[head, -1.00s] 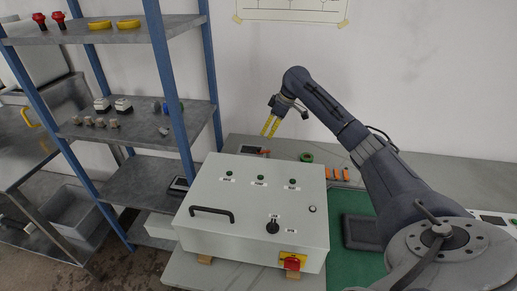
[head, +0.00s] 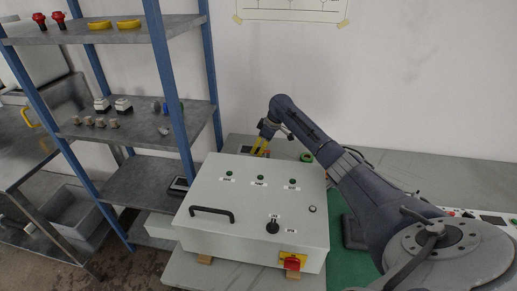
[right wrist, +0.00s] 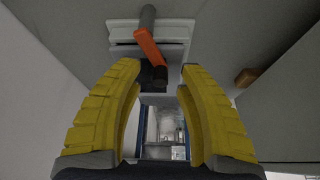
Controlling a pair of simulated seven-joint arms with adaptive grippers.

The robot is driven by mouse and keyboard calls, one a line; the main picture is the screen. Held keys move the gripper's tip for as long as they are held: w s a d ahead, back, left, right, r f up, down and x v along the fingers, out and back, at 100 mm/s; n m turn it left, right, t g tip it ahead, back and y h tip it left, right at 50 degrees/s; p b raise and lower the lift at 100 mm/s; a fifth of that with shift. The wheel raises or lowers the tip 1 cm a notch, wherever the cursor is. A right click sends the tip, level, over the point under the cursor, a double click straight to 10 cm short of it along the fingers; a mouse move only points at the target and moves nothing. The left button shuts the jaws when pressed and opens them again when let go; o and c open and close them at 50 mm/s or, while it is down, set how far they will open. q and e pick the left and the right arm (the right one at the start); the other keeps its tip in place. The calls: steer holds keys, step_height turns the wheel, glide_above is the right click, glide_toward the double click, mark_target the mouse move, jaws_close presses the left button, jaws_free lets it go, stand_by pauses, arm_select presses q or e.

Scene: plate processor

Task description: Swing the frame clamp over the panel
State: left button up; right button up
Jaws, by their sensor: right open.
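My right gripper (head: 262,146) has yellow fingers and is low behind the back edge of the grey control box. In the right wrist view it (right wrist: 159,72) is open, with its fingertips apart. An orange bar, probably the frame clamp (right wrist: 151,48), lies ahead of and between the fingertips, across a grey cylinder and a dark block on a pale fixture (right wrist: 180,30). I see no finger closed on it. In the head view the gripper and box largely hide this fixture. I cannot tell which surface is the panel. My left gripper is not in view.
The large control box (head: 255,205) with a black handle stands in front of the gripper. A green ring (head: 306,157) lies on the grey table to its right. A blue-posted shelf (head: 180,95) stands at left. A brown block (right wrist: 246,77) is right of the fingers.

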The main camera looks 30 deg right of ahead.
jaws_close()
stand_by(0.3)
stand_by(0.3)
